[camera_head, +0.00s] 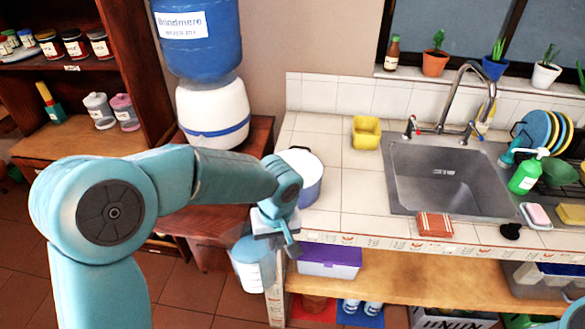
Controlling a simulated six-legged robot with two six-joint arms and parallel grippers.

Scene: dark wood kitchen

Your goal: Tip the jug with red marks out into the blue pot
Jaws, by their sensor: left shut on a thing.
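The blue pot (313,192), with a pale top, stands on the tiled counter at its left end, just behind my left gripper. My left gripper (277,243) is shut on a pale, see-through jug (247,272). The jug hangs roughly upright off the counter's left front corner, lower than the pot and apart from it. The gripper hides part of the jug. I cannot make out red marks or what is inside it. My right gripper is not in view.
A water dispenser (212,112) stands on a wooden stand left of the counter. A yellow tub (366,132) and the sink (440,178) are right of the pot. A red cloth (435,224) lies at the front edge. A purple box (329,262) sits on the shelf below.

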